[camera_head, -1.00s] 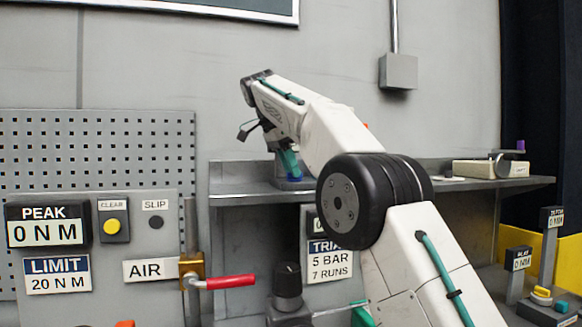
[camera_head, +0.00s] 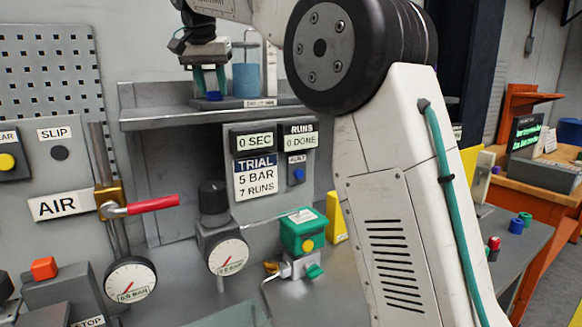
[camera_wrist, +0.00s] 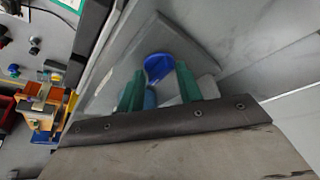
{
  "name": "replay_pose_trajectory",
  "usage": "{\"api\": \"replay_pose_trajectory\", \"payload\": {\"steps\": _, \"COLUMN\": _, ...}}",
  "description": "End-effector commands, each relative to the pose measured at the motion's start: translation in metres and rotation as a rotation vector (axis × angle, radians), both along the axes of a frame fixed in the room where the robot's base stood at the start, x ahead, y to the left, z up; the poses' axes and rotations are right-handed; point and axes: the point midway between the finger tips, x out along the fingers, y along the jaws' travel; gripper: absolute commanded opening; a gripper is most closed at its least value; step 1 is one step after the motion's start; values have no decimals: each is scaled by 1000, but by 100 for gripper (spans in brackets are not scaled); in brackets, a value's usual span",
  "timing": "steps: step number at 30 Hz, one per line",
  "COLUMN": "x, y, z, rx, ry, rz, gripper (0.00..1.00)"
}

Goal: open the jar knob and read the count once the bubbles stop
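My gripper (camera_head: 211,90) is above the shelf, pointing down, with its two green fingers apart. A small blue knob (camera_head: 213,96) is at the fingertips on a dark base. In the wrist view the round blue knob (camera_wrist: 159,66) lies between and just beyond the fingertips (camera_wrist: 160,80), with no clear grip on it. A blue-filled jar (camera_head: 246,80) stands on the shelf just right of the gripper. Bubbles in it cannot be made out. A small label on the base's front edge (camera_head: 262,102) is too small to read.
The grey shelf (camera_head: 150,122) runs under the gripper. Below it are a panel (camera_head: 252,175) reading 0 SEC and 0 DONE, a red-handled AIR valve (camera_head: 150,205), gauges and a green-topped unit (camera_head: 303,230). An orange bench (camera_head: 545,180) stands at the right.

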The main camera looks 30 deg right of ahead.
Motion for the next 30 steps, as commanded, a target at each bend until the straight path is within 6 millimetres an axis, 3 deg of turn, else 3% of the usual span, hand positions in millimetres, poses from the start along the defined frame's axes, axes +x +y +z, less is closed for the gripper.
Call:
{"api": "replay_pose_trajectory", "payload": {"steps": 15, "x": -2, "y": -9, "z": 0, "rx": 0, "ry": -2, "rz": 648, "gripper": 34}}
{"api": "replay_pose_trajectory", "payload": {"steps": 21, "x": -16, "y": -7, "z": 35, "rx": -2, "ry": -3, "rz": 654, "gripper": 34}}
{"api": "replay_pose_trajectory", "payload": {"steps": 30, "x": -30, "y": -7, "z": 69, "rx": -1, "ry": -1, "rz": 653, "gripper": 34}}
